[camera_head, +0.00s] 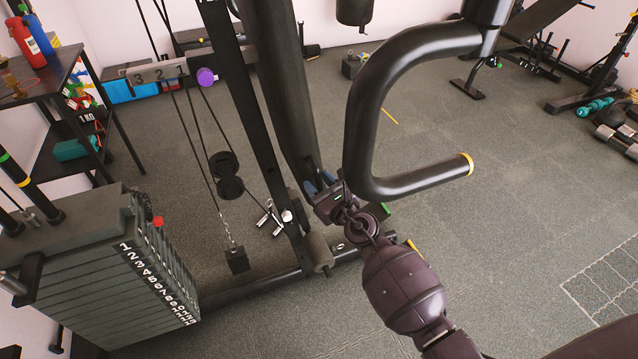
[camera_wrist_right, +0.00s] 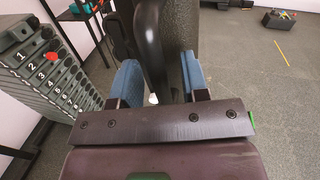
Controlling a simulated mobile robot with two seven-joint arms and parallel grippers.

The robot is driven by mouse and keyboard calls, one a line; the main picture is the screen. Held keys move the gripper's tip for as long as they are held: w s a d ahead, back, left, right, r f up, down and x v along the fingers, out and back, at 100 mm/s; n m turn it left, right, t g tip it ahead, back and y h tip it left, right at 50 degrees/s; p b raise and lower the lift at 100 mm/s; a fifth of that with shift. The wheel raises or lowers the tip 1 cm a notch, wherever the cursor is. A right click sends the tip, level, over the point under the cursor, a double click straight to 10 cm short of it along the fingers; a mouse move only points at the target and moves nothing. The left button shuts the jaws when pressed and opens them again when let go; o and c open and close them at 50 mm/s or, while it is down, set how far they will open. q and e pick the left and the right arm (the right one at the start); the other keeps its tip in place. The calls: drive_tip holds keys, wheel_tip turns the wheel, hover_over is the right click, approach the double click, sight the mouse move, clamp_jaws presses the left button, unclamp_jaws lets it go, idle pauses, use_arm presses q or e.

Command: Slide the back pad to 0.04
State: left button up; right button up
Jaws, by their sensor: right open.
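The likely back pad is the tall dark padded upright (camera_head: 283,85) of the weight machine in the head view; a dark upright panel, probably the same pad, shows in the wrist view (camera_wrist_right: 222,45). A rail with numbers (camera_head: 152,73) and a purple knob (camera_head: 206,77) lies left of it. My right gripper (camera_head: 318,184) is open at the lower end of the pad. In the right wrist view its blue fingers (camera_wrist_right: 158,80) stand apart, with a black curved bar (camera_wrist_right: 152,50) seen between them. I cannot tell whether they touch it. My left gripper is not in view.
A thick black curved handle (camera_head: 365,110) hangs just above my right wrist. The numbered weight stack (camera_head: 110,270) stands at the left, with cables and a pulley (camera_head: 228,175) beside it. A shelf (camera_head: 75,125) is at the far left.

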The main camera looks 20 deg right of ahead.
drive_tip(key=shift+c, duration=0.4)
clamp_jaws()
drive_tip(key=shift+d, duration=0.1)
drive_tip(key=d, duration=0.3)
drive_tip(key=shift+w+d, duration=0.1)
drive_tip(key=shift+d, duration=0.3)
drive_tip(key=shift+o, duration=0.4)
unclamp_jaws()
